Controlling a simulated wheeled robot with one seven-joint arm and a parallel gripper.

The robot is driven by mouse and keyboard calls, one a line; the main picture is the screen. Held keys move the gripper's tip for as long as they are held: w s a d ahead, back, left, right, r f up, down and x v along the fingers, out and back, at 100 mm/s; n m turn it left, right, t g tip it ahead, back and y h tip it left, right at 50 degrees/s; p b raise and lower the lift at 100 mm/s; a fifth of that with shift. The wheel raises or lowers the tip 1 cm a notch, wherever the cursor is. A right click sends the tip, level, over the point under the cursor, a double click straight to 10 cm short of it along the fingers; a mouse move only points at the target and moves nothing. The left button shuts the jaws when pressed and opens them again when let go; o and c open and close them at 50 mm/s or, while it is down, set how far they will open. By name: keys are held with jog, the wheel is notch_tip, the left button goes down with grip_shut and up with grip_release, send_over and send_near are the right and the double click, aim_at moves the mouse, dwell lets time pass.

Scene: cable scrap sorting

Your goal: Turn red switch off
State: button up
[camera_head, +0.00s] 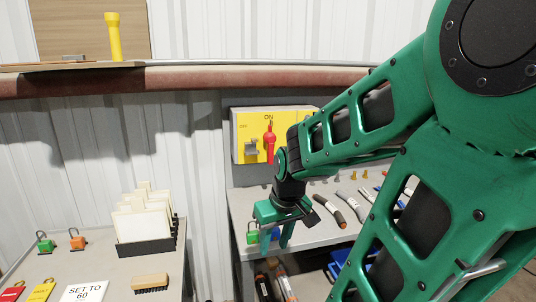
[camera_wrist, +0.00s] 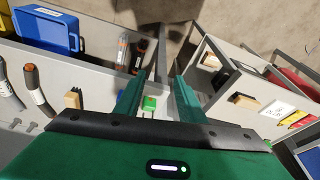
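A yellow switch panel (camera_head: 240,128) is on the back wall in the head view, with ON at its top and OFF at its left. The red switch (camera_head: 269,142) stands upright on it, its handle pointing up towards ON. A grey switch (camera_head: 251,148) is to its left. My gripper (camera_head: 276,244) hangs lower in front of the panel, pointing down and apart from the switch. In the wrist view its two fingers (camera_wrist: 159,82) are spread with nothing held between them. My arm hides the right part of the panel. The switch is not visible in the wrist view.
A green padlock (camera_head: 252,234) lies at the grey bench's edge, near my gripper; a green item (camera_wrist: 149,103) shows between the fingers below. Cable pieces (camera_head: 327,206) lie on the bench. A left table holds a card rack (camera_head: 146,247), a brush (camera_head: 150,283) and padlocks (camera_head: 77,240).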

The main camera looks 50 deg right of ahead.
jog(key=w+d+n+t, duration=0.1)
jog(key=w+d+t, duration=0.1)
jog(key=w, duration=0.4)
jog(key=w+d+n+t, duration=0.1)
jog(key=w+d+t, duration=0.15)
jog(key=w, duration=0.35)
jog(key=m+t+h, duration=0.4)
jog(key=t+h, duration=0.4)
send_near(271, 150)
jog(key=x, duration=0.9)
jog(key=shift+w+d+r, duration=0.1)
jog(key=shift+w, duration=0.15)
jog(key=shift+c, duration=0.6)
